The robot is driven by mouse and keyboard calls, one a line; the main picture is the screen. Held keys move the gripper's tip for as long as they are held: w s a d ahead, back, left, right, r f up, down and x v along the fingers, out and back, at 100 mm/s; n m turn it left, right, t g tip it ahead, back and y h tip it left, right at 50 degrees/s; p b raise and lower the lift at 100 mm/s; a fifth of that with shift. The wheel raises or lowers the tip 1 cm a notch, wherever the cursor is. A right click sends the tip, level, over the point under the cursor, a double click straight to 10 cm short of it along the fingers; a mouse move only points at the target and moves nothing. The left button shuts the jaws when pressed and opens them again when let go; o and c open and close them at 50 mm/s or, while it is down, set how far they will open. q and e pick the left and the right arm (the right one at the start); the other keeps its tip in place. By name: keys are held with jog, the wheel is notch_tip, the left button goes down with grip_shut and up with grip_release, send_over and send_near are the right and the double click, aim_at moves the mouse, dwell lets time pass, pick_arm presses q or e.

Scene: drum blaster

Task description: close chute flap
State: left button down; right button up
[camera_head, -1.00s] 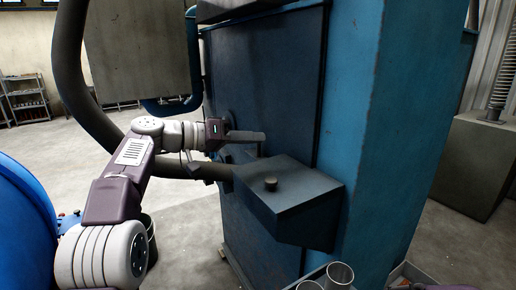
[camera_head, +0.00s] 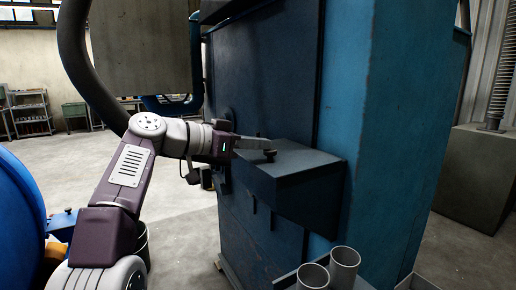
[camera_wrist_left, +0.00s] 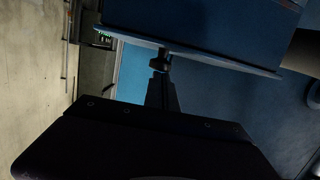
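The chute flap (camera_head: 300,156) is the dark blue, lid-like top plate of a box jutting from the side of the blue machine. A small dark knob (camera_head: 270,154) stands on it. My left gripper (camera_head: 262,145) reaches in from the left, fingertips at the knob. In the left wrist view the knob (camera_wrist_left: 160,63) stands on a short stem from the plate's face (camera_wrist_left: 205,58), at the tip of my gripper (camera_wrist_left: 160,82). The fingers overlap edge-on, so their gap and grip are hidden. My right gripper is in neither view.
The tall blue machine (camera_head: 385,110) stands behind and right of the box. Metal cylinders (camera_head: 344,262) stand in front of it. A thick dark hose (camera_head: 75,55) and a blue drum (camera_head: 18,200) are at left. Open floor (camera_head: 180,200) lies between.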

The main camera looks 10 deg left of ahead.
pick_arm(q)
jog(key=shift+s+f, duration=0.1)
jog(key=shift+f, duration=0.2)
jog(key=shift+a, duration=0.1)
jog(key=v, duration=0.8)
notch_tip(320, 180, down, 15)
jog(key=w+a+n+g+y+p, duration=0.25)
jog(key=n+y+p, duration=0.35)
jog(key=n+p, duration=0.35)
jog(key=s+a+f+g+y+p, duration=0.1)
jog(key=s+f+g+y+p, duration=0.1)
jog(key=s+f, duration=0.6)
jog(key=s+a+f+n+g+y+p, duration=0.1)
jog(key=s+f+p, duration=0.6)
jog(key=s, duration=0.8)
jog(key=a+f+g+y, duration=0.1)
jog(key=f+g+y, duration=0.1)
jog(key=y, duration=0.1)
jog(key=shift+s, duration=0.4)
